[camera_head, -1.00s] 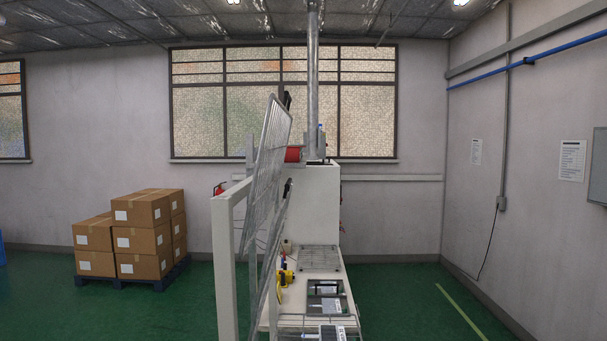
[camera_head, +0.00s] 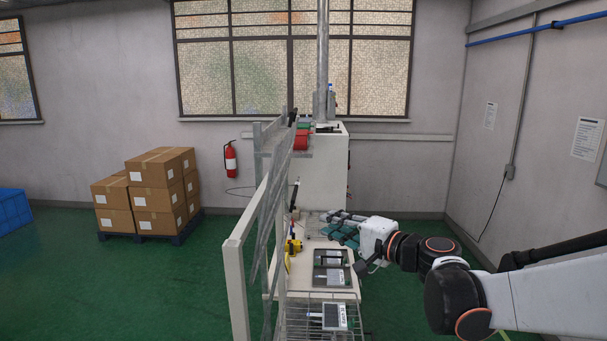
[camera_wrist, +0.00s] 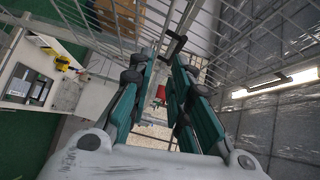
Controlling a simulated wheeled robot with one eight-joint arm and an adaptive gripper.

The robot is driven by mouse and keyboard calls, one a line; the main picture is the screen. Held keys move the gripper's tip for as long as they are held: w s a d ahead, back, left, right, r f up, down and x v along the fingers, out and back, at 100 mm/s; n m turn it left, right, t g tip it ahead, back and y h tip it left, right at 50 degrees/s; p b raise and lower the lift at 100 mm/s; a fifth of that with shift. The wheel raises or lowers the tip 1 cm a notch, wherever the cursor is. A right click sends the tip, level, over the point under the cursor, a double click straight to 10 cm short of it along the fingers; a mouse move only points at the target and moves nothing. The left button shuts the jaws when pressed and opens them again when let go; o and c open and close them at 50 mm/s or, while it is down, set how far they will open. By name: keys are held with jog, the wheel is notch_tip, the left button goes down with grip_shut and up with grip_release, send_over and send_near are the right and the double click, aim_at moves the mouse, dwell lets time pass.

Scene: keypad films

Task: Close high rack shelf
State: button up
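The metal rack, with wire-mesh shelf panels (camera_head: 268,205), stands left of the workbench and is seen almost edge-on in the head view. A dark handle (camera_head: 292,117) shows at its upper part, and another (camera_head: 295,194) lower down. My gripper (camera_head: 326,215) is right of the rack, above the bench, pointing left. In the wrist view its teal fingers (camera_wrist: 161,58) stand apart with nothing held between them. A dark bracket-like handle (camera_wrist: 175,43) on the mesh lies just beyond the fingertips. I cannot tell whether they touch it or which shelf it belongs to.
Below my gripper are the white bench with dark trays (camera_head: 328,277), a yellow tool (camera_head: 292,246) and a wire shelf holding a device (camera_head: 334,316). A red bin (camera_head: 301,140) sits high behind the rack. Boxes (camera_head: 150,190) stand far left. Floor left of the rack is clear.

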jog(key=w+a+r+m+p, duration=0.1)
jog(key=w+a+r+p, duration=0.1)
jog(key=w+a, duration=0.7)
jog(key=w+p, duration=0.1)
jog(key=w, duration=0.2)
jog(key=shift+r+t, duration=0.2)
jog(key=shift+t, duration=0.2)
grip_shut()
